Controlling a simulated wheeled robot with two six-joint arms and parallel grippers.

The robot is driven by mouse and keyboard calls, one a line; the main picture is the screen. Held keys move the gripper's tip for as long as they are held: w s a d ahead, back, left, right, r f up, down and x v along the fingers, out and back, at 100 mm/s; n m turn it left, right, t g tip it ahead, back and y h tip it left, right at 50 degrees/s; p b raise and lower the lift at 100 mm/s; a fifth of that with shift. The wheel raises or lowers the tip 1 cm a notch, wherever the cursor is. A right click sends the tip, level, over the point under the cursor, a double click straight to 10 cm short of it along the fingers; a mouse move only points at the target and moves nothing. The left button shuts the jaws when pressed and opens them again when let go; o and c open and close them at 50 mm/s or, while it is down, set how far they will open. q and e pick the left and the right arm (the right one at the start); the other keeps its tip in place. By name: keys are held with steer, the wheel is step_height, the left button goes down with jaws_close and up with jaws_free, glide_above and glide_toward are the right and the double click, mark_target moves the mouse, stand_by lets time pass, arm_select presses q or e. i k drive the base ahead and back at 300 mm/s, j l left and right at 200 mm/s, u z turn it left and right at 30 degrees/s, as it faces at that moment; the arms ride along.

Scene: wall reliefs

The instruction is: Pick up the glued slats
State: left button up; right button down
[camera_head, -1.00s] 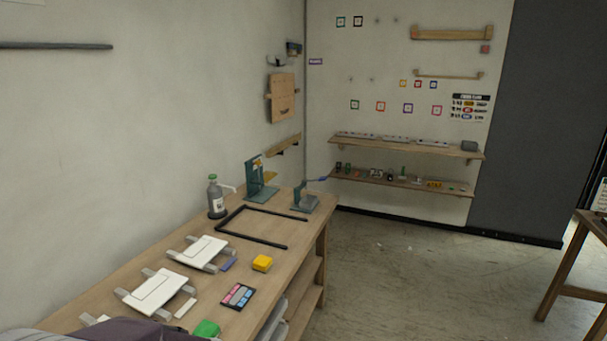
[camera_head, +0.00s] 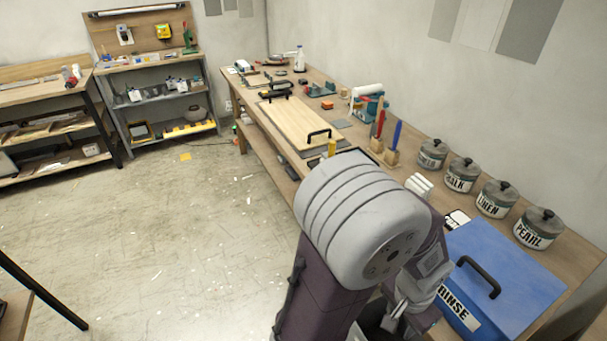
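A light wooden panel (camera_head: 297,122) lies flat on the long bench, with a black handle-like bar at each end. It may be the glued slats, but I cannot make out separate slats. My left arm rises in front of the bench and hides part of it. My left gripper (camera_head: 402,303) is low in the picture, beside the blue rinse bin and well apart from the panel. It is partly hidden behind my own arm, so I cannot tell its opening. My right gripper is not in view.
A blue bin (camera_head: 505,265) marked RINSE with a black handle stands at the near end. Several lidded grey pots (camera_head: 494,200) line the wall side. Brushes in wooden blocks (camera_head: 391,155) stand behind my arm. Shelving (camera_head: 165,95) stands at the back left.

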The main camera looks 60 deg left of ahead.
mark_target(416, 183)
steer(key=u, duration=1.2)
steer(key=i+j+z, duration=0.15)
steer(key=j, duration=0.3)
steer(key=i+j+z, duration=0.2)
steer(key=j, duration=0.25)
steer(key=j+z, duration=0.15)
steer(key=j, duration=0.3)
steer(key=i+j+z, duration=0.2)
steer(key=j, duration=0.25)
steer(key=i+l, duration=0.25)
steer(key=l, duration=0.15)
